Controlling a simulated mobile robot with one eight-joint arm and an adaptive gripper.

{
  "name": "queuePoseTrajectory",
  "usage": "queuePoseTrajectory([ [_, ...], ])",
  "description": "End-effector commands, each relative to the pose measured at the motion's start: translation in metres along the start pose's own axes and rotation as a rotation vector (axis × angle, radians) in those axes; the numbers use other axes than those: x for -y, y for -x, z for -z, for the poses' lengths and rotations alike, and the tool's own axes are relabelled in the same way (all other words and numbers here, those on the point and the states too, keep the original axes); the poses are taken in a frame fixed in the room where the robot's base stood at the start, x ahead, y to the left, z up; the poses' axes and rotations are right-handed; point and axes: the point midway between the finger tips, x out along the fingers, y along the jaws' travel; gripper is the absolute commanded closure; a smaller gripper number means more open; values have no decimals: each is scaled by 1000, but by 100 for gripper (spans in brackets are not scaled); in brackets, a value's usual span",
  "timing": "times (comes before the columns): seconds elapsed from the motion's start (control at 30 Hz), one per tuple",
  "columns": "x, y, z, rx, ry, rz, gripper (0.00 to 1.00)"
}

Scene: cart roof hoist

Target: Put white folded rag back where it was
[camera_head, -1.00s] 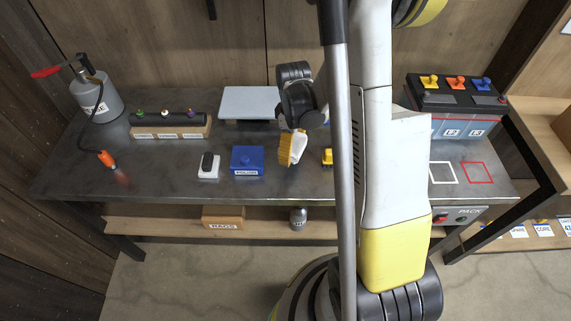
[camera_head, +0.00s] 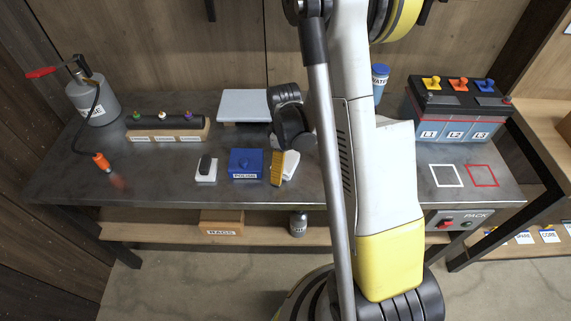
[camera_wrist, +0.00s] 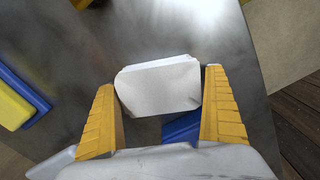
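The white folded rag (camera_wrist: 158,85) shows in the wrist view as a pale flat block between my gripper's two yellow fingers (camera_wrist: 160,85). In the head view my gripper (camera_head: 279,167) is low over the front middle of the table, just right of the blue POLISH box (camera_head: 245,164). A white patch beside the finger there may be the rag or part of the gripper. A blue surface (camera_wrist: 182,128) shows below the rag in the wrist view. I cannot tell whether the rag touches the table.
A small white block with a black top (camera_head: 206,169) stands left of the POLISH box. A labelled rack (camera_head: 168,134) and raised grey plate (camera_head: 243,104) are behind. White (camera_head: 446,176) and red (camera_head: 482,175) outlines mark clear table. A RAGS box (camera_head: 221,222) sits on the lower shelf.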

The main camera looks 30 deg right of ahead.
Motion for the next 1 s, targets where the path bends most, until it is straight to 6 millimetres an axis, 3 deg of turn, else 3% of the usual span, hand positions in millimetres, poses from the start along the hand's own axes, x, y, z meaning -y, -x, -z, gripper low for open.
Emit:
queuePoseTrajectory([
  [0.3, 0, 8, 0, 0, 0, 0, 0],
  [0.7, 0, 94, 0, 0, 0, 0, 0],
  [1.0, 2, 129, 1, -6, -6, -7, 0],
])
